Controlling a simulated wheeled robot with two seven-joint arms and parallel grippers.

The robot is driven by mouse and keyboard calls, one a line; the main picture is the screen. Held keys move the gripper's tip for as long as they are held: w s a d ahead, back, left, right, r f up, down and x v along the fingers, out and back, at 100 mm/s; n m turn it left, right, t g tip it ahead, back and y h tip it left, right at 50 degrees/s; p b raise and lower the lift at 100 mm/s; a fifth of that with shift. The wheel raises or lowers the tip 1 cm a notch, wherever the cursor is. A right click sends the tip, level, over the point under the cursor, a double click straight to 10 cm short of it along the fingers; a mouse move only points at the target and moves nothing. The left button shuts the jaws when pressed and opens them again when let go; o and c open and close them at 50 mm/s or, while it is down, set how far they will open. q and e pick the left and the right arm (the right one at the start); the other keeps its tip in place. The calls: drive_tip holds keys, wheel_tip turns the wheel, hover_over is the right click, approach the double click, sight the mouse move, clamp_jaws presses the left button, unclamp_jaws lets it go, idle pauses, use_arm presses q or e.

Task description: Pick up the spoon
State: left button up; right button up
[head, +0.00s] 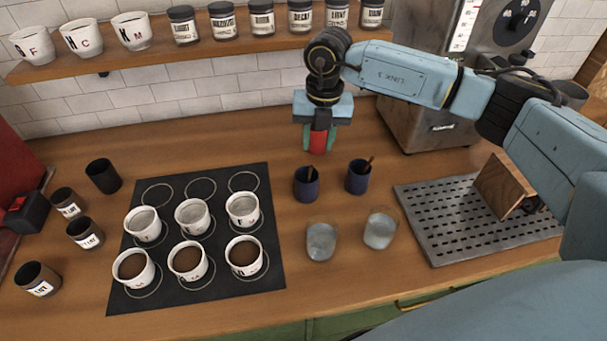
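Two thin brown sticks that look like spoon handles stand in dark blue cups. One spoon (311,174) leans in the left blue cup (306,189). The other spoon (370,162) leans in the right blue cup (357,181). The lower ends of both are hidden inside the cups. My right gripper (319,143) points down above and behind the two cups, apart from both spoons. A red part shows at its green fingers; whether they are open or shut is unclear. My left gripper is out of view.
Two clear glasses (320,241) stand in front of the blue cups. White cups of coffee stand on a black mat (195,294) to the left. A metal drip tray (430,237) with a wooden block (503,186) lies right. A shelf (200,52) with jars runs behind.

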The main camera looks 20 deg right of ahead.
sight(310, 174)
drive_tip(key=f, duration=0.3)
drive_tip(key=a+f+p, duration=0.1)
drive_tip(key=f, duration=0.6)
drive_tip(key=shift+w+a+f+p, duration=0.2)
drive_tip(key=shift+w+p, duration=0.15)
drive_tip(key=shift+f, duration=0.35)
clamp_jaws()
